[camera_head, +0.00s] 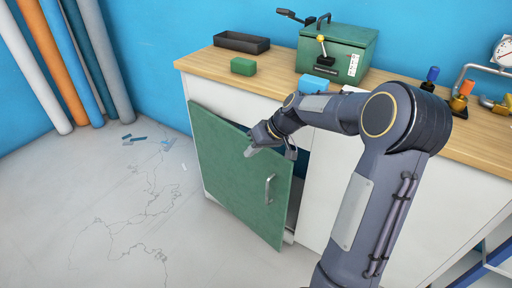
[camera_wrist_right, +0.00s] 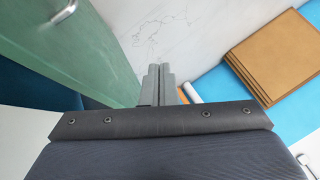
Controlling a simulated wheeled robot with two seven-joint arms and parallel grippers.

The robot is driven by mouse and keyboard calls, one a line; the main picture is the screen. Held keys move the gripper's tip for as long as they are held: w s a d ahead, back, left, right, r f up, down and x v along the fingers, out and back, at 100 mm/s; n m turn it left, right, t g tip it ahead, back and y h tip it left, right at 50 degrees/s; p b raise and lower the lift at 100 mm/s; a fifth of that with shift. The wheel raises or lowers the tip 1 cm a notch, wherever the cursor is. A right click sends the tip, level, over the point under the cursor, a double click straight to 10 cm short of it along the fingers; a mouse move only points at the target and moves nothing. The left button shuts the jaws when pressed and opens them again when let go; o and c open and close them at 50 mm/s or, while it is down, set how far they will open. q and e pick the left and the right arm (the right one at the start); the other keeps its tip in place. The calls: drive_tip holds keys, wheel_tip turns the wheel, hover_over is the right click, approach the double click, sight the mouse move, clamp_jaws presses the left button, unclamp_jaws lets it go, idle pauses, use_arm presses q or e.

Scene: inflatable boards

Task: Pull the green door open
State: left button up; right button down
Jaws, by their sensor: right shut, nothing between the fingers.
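The green door (camera_head: 225,170) of the white cabinet stands ajar, with a gap at its right side showing a dark blue interior. Its metal handle (camera_head: 269,189) is near the right edge. My right gripper (camera_head: 250,152) is shut and empty at the door's upper part, above and left of the handle. In the right wrist view, the shut fingers (camera_wrist_right: 160,85) are close beside the green door (camera_wrist_right: 95,60), and the handle (camera_wrist_right: 65,15) shows at the upper left, away from them. I cannot tell whether the fingers touch the door. My left gripper is out of view.
Rolls (camera_head: 70,60) lean at the left wall. The cracked floor (camera_head: 110,210) left of the door is mostly clear.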

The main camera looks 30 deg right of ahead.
drive_tip(key=w+a+f, duration=0.2)
drive_tip(key=a+f, duration=0.1)
drive_tip(key=a, duration=0.2)
drive_tip(key=shift+w+a+f+b, duration=0.35)
drive_tip(key=shift+w+a+b, duration=0.05)
drive_tip(key=shift+b, duration=0.05)
drive_tip(key=shift+d, duration=0.1)
idle(1.4)
